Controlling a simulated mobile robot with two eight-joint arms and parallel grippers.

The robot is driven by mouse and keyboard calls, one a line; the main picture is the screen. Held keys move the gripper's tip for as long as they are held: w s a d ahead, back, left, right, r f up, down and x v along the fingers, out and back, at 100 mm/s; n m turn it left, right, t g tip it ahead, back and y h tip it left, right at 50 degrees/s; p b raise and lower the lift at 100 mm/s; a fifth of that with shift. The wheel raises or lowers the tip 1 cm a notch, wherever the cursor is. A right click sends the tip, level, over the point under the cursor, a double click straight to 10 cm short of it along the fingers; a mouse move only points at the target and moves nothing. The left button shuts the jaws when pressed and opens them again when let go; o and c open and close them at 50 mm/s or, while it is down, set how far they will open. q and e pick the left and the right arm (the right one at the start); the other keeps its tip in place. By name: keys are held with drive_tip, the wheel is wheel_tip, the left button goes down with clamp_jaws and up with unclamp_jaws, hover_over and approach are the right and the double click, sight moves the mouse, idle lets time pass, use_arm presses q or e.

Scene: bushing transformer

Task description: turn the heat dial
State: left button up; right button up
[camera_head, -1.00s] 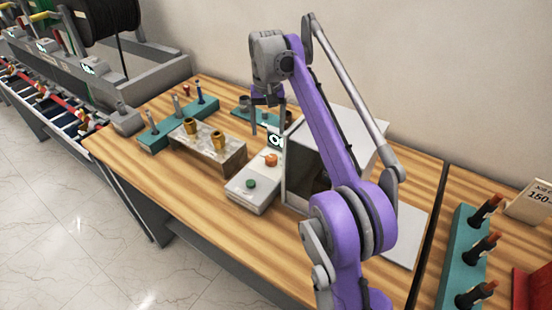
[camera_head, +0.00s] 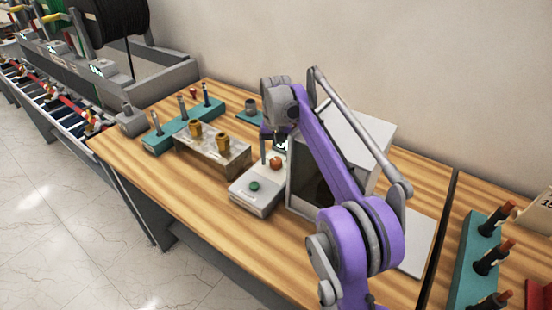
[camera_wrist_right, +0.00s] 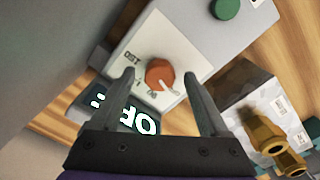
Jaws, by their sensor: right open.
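The heat dial is an orange knob with a pale pointer (camera_wrist_right: 160,74) on a light control panel (camera_wrist_right: 195,45), with printed marks around it. In the head view the orange dial (camera_head: 276,163) sits on the grey control box (camera_head: 256,192), beside a green button (camera_head: 254,186). My right gripper (camera_wrist_right: 162,78) is open, with the dial between its fingertips in the wrist view; I cannot tell whether they touch it. In the head view the right gripper (camera_head: 272,148) reaches down just above the dial, partly hidden by its own arm. My left gripper is not in view.
A white oven-like box (camera_head: 305,180) stands right beside the control box. A metal block with brass fittings (camera_head: 212,155) is to the left, and a teal rack (camera_head: 183,128) with several tools is behind it. A dark display (camera_wrist_right: 130,112) lies close to the fingers.

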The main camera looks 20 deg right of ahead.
clamp_jaws()
idle(0.5)
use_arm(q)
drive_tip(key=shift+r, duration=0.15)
use_arm(e)
drive_tip(key=shift+m, duration=0.3)
drive_tip(key=m+p, duration=0.1)
drive_tip(key=m, duration=0.2)
drive_tip(key=shift+m+p, duration=0.3)
drive_tip(key=shift+p, duration=0.05)
drive_tip(key=m+p, duration=0.1)
drive_tip(key=m, duration=0.4)
drive_tip(key=m+p, duration=0.1)
drive_tip(key=m, duration=0.4)
drive_tip(key=shift+w+m, duration=0.1)
drive_tip(key=shift+m, duration=0.3)
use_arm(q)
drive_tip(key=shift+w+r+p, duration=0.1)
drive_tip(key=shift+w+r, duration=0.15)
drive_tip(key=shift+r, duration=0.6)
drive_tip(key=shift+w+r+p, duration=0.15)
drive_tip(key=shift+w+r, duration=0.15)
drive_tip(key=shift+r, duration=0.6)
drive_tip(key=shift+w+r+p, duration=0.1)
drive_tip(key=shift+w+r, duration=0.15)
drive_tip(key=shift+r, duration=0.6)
use_arm(e)
drive_tip(key=shift+m, duration=2.3)
drive_tip(key=shift+f, duration=0.1)
